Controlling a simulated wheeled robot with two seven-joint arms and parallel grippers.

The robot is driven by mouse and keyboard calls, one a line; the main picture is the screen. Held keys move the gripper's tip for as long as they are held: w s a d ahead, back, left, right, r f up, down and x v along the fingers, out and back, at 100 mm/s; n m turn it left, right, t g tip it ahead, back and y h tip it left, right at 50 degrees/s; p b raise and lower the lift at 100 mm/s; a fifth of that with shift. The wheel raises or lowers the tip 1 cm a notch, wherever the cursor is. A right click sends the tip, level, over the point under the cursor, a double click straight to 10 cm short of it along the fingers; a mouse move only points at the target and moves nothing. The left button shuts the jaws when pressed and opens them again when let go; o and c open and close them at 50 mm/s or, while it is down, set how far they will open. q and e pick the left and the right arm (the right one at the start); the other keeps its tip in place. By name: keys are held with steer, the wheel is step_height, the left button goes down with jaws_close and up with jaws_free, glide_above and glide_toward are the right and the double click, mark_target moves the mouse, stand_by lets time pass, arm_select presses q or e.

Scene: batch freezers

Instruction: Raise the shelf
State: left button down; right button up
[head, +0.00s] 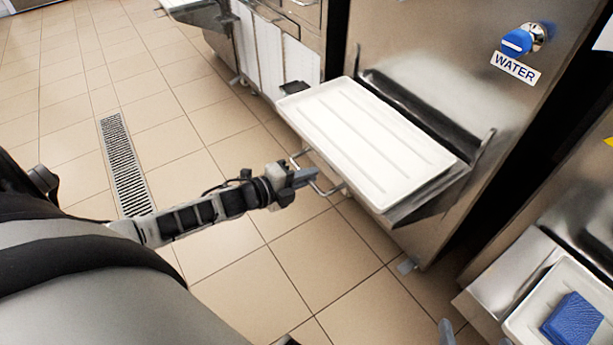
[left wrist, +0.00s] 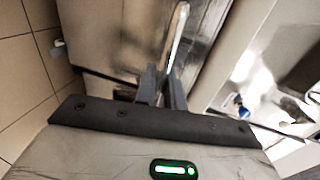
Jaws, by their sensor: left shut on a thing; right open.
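The shelf (head: 425,207) is a metal ledge folded out from the front of a steel machine, with a wire handle (head: 331,190) along its front side. A white ribbed tray (head: 365,140) lies on it. My left gripper (head: 303,177) is at the handle, below the tray's front edge, and is shut on it. In the left wrist view its two fingers (left wrist: 162,88) close around a thin pale bar (left wrist: 178,35).
The steel machine (head: 430,60) has a blue knob (head: 518,42) above a WATER label (head: 515,68). At the lower right, a second tray (head: 520,322) holds a blue block (head: 572,322). The tiled floor at left, with a drain grate (head: 124,165), is clear.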

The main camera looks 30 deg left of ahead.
arm_select(q)
step_height(320, 180, up, 10)
steer(key=p, duration=0.6)
steer(key=shift+f+p, duration=0.25)
steer(key=shift+p, duration=0.05)
steer(key=shift+w, duration=0.15)
steer(key=shift+r, duration=0.1)
steer(key=c, duration=1.6)
jaws_free()
steer(key=shift+o, duration=0.2)
steer(key=shift+s, duration=0.2)
steer(key=p+v, duration=0.1)
steer(key=v, duration=1.4)
steer(key=shift+s+a+p, duration=0.25)
steer(key=shift+s+p, duration=0.05)
steer(key=shift+p, duration=0.05)
